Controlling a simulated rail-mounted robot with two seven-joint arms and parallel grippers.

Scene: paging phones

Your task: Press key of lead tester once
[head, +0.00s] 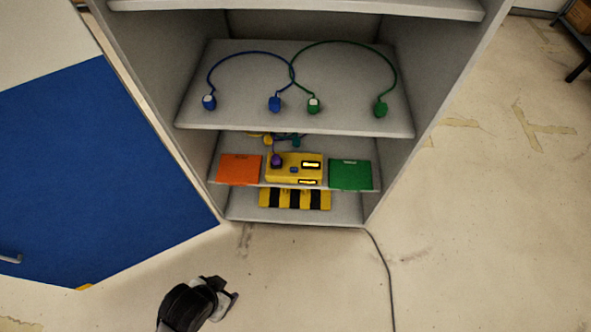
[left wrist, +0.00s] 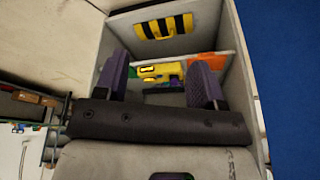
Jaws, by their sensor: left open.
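The yellow lead tester (head: 283,174) sits on the cabinet's lower middle shelf, with a small blue key (head: 294,170), a purple knob (head: 276,160) and pale display windows. It also shows in the left wrist view (left wrist: 158,70), small and between my fingers. My left gripper (head: 234,296) is in front of and below the cabinet, well apart from the tester. In the left wrist view its two purple fingers (left wrist: 158,80) are spread with nothing between them. My right gripper is in neither view.
An orange card (head: 239,168) and a green card (head: 350,174) flank the tester. Blue (head: 245,53) and green (head: 345,43) leads lie on the shelf above. A black-and-yellow striped item (head: 295,199) is below. A blue door (head: 90,150) stands left; a cable (head: 385,265) crosses the floor.

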